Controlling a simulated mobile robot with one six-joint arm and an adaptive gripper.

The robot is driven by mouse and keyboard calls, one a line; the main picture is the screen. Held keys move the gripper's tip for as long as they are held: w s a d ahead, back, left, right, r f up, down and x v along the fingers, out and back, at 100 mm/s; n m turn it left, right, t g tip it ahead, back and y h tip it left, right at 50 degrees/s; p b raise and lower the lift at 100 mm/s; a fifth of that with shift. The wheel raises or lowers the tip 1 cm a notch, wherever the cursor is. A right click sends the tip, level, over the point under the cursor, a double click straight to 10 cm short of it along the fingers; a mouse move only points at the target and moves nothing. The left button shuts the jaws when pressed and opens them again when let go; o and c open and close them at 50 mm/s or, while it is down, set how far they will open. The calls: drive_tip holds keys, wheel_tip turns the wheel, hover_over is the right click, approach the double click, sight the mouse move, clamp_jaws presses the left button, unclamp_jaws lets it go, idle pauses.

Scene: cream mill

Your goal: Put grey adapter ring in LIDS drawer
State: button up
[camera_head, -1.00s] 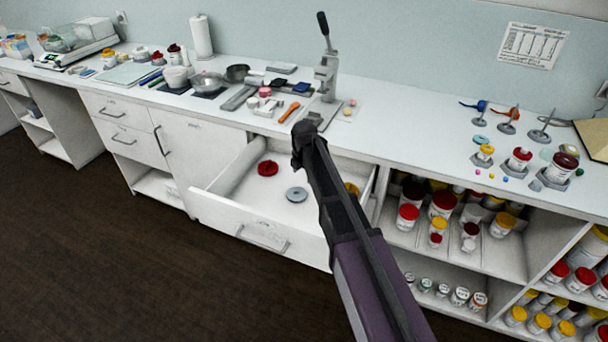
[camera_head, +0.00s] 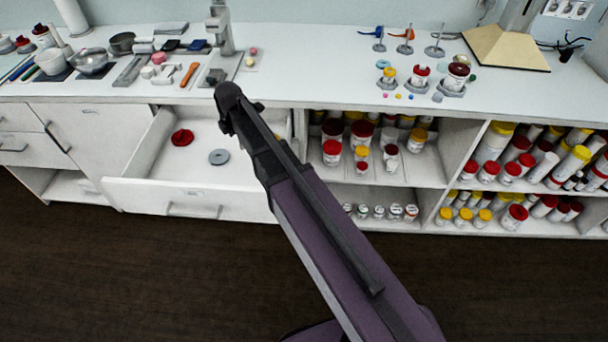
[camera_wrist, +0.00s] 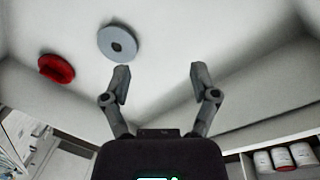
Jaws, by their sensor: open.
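The grey adapter ring (camera_head: 219,157), a flat disc with a centre hole, lies on the floor of the open white drawer (camera_head: 192,197). The drawer's label cannot be read. In the wrist view the ring (camera_wrist: 117,43) is beyond my left fingertip, apart from the fingers as far as I can tell. A red lid (camera_head: 182,137) lies to its left in the drawer. My gripper (camera_wrist: 160,75) is open with nothing between its fingers, pointing toward the drawer interior. In the head view my arm hides the drawer's right part.
The counter (camera_head: 330,75) above carries tools, a press (camera_head: 220,30) and small jars (camera_head: 420,75). Open shelves (camera_head: 405,160) to the right of the drawer hold several red- and yellow-lidded jars. The dark floor (camera_head: 100,270) in front is clear.

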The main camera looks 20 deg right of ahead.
drive_tip(key=s+d+m+g, duration=0.1)
drive_tip(key=s+d+m, duration=1.5)
drive_tip(key=s+m, duration=0.4)
drive_tip(key=shift+s+d+m+g, duration=0.15)
drive_tip(key=shift+d+m+g, duration=0.2)
drive_tip(key=shift+m, duration=0.95)
drive_tip(key=shift+f, duration=0.1)
